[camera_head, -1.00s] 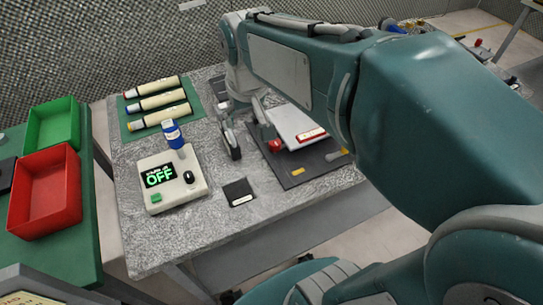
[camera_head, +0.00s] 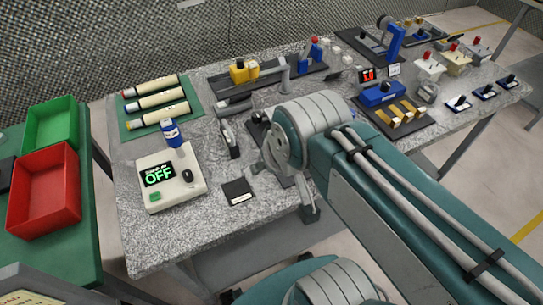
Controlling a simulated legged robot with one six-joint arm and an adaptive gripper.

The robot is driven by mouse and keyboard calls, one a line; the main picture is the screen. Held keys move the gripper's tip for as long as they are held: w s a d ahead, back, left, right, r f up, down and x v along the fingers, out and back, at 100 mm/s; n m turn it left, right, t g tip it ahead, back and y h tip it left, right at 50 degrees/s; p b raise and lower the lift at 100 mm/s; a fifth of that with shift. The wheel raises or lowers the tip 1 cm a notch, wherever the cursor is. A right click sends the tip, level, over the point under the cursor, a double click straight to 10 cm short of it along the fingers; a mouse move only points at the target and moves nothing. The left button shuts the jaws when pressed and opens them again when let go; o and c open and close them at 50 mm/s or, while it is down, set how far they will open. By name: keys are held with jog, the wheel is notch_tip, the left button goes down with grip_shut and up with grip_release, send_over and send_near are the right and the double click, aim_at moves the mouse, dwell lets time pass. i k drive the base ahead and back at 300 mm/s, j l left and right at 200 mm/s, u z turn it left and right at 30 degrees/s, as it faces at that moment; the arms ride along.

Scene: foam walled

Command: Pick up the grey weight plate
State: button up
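I cannot pick out a grey weight plate with certainty in the head view; my arm covers part of the table's front right. My gripper is mostly hidden behind my wrist, with a dark grey part of it (camera_head: 310,213) showing by the table's front edge. Its fingers are not clear enough to tell whether they are open or shut, and nothing held is visible.
A white device reading OFF (camera_head: 172,180), a blue-labelled bottle (camera_head: 173,134) and a black square pad (camera_head: 238,191) stand left of my arm. A green mat (camera_head: 190,115) holds three rolls. Red (camera_head: 45,190) and green (camera_head: 52,128) bins sit far left. Fixtures fill the back right.

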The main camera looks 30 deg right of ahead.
aim_at(425, 93)
jog(key=k+l+z, duration=0.1)
jog(key=z, duration=0.3)
jog(key=k+l+z, duration=0.1)
jog(key=l+z, duration=0.45)
jog(key=z, duration=0.2)
jog(key=k+l+z, duration=0.1)
jog(key=l+z, duration=0.25)
jog(key=j, duration=0.1)
